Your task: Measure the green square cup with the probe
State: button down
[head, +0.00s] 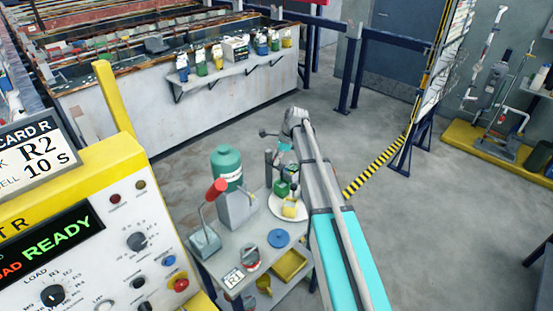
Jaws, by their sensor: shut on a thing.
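The green square cup (281,188) stands at the back of the small grey table, by the rim of a round white plate (276,210). My arm reaches over the table from the lower right and bends down at its far end. My gripper (286,163) is close above and behind the green cup, partly hidden by my arm. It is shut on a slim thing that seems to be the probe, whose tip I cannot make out. I cannot tell whether anything touches the cup.
A dark post, a teal bottle (227,165) and a red-handled grey device (236,208) stand close by. A blue disc (279,238) and a yellow tray (290,264) are nearer. A yellow control console (110,200) blocks the left.

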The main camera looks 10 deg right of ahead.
jog(key=shift+w+r, duration=0.15)
jog(key=c, duration=0.8)
grip_release()
notch_tip(320, 180, down, 6)
jog(key=b, duration=0.6)
jog(key=p+v, duration=1.3)
jog(key=v, duration=0.1)
jog(key=shift+s+a+f+n+h+b, duration=0.65)
jog(key=shift+s+f+n+b, duration=1)
jog(key=shift+s+n, duration=2.3)
jog(key=shift+s+a+f+n+h+b, duration=0.35)
jog(key=shift+s+f+n+h+b, duration=0.9)
jog(key=shift+s, duration=4.55)
jog(key=shift+s+a+f+n+h+b, duration=0.4)
jog(key=shift+s+f+n+b, duration=1.6)
jog(key=shift+s+n, duration=2.35)
